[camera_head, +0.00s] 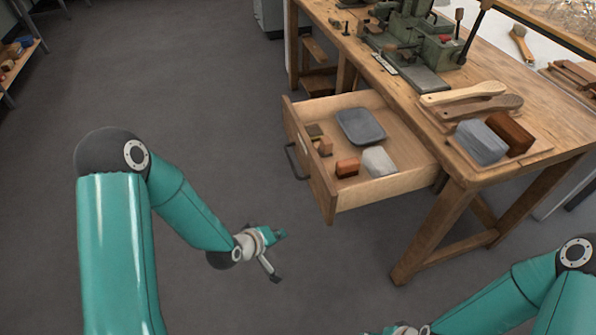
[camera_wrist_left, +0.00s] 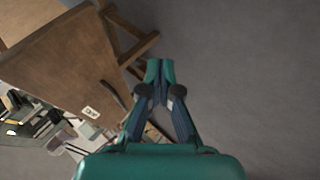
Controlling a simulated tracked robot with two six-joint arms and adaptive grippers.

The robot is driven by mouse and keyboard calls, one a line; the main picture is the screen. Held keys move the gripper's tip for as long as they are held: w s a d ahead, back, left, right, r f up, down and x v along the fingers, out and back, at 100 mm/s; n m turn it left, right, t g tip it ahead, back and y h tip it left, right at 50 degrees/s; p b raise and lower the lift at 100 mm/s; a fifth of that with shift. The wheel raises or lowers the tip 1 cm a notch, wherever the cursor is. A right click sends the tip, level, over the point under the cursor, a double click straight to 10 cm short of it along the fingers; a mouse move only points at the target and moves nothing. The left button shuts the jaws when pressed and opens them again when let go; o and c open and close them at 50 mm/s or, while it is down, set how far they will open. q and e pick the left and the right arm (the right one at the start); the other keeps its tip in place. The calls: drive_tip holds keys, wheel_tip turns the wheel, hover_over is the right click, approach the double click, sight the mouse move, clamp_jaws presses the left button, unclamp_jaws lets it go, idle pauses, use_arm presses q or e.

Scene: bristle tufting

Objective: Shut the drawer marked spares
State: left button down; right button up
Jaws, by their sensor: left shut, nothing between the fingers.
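The wooden drawer (camera_head: 400,186) stands pulled out of the workbench, with its contents showing. Its front carries a dark handle (camera_head: 296,161) and a small pale label (camera_head: 303,143) whose text I cannot read. My right gripper (camera_head: 385,331) is mostly cut off at the bottom edge.
In the drawer lie a grey tray (camera_head: 361,127), a pale block (camera_head: 379,162) and small brown blocks (camera_head: 348,167). The workbench (camera_head: 438,104) bears a green machine (camera_head: 420,40), brush handles (camera_head: 463,93) and two larger blocks. Floor (camera_head: 240,130) left of the drawer is clear.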

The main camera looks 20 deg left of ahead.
sight(303, 146)
use_arm(q)
drive_tip(key=w+a+r+n+t+b, duration=0.7)
drive_tip(key=w+r+t+b, duration=0.15)
drive_tip(key=w+b, duration=0.35)
drive_tip(key=shift+t, duration=0.35)
drive_tip(key=w+d, duration=0.1)
drive_tip(key=w, duration=0.2)
drive_tip(key=w+d, duration=0.2)
drive_tip(key=w, duration=0.2)
drive_tip(key=w+d, duration=0.1)
drive_tip(key=w, duration=0.2)
drive_tip(key=shift+w+d+f, duration=0.15)
drive_tip(key=shift+w+f, duration=0.05)
drive_tip(key=shift+f, duration=0.05)
drive_tip(key=shift+w+d, duration=0.4)
drive_tip(key=shift+d, duration=0.15)
use_arm(e)
wheel_tip(303, 146, down, 15)
drive_tip(key=shift+f, duration=0.15)
use_arm(q)
drive_tip(key=shift+d, duration=0.1)
